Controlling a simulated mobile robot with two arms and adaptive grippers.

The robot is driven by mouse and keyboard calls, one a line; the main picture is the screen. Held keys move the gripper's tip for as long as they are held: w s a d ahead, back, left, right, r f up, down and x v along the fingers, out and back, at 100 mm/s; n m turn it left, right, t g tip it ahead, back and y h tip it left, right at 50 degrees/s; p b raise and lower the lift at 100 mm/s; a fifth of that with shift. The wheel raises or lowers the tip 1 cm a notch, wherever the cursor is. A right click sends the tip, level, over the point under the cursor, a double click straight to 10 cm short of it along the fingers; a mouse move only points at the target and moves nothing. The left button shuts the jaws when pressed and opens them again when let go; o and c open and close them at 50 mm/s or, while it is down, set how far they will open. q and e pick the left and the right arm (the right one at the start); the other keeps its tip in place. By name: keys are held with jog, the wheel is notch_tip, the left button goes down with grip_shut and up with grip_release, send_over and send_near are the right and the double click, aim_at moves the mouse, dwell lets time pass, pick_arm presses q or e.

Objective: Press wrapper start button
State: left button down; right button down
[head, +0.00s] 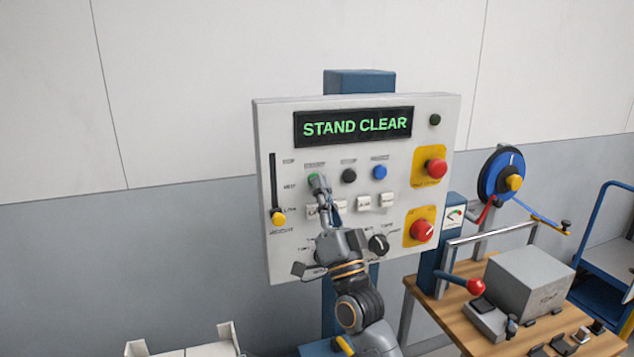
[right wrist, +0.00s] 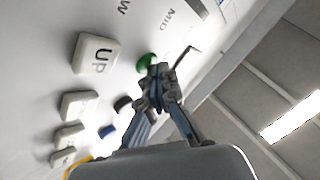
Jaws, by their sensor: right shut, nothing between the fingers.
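A white control panel (head: 284,130) stands on a blue post, and its display (head: 353,127) reads "STAND CLEAR" in green letters. A green button (head: 312,178) sits at the left of a row with a black button (head: 349,175) and a blue button (head: 380,172). My right gripper (head: 320,186) is shut and empty, its fingertips at the green button and partly covering it. In the right wrist view the closed fingertips (right wrist: 160,76) are right by the green button (right wrist: 146,62); I cannot tell whether they touch it. My left gripper is out of view.
White keys (head: 387,200) sit just below the buttons. Red knobs (head: 435,168) on yellow plates are at the panel's right. A yellow-tipped slider (head: 278,218) is at its left. A wooden bench (head: 455,293) with a grey box (head: 530,280) stands at the right.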

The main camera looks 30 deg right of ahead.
jog(key=shift+s, duration=0.15)
jog(key=shift+s+a, duration=0.25)
jog(key=shift+s, duration=0.5)
jog(key=shift+s+p, duration=0.1)
jog(key=shift+p, duration=0.25)
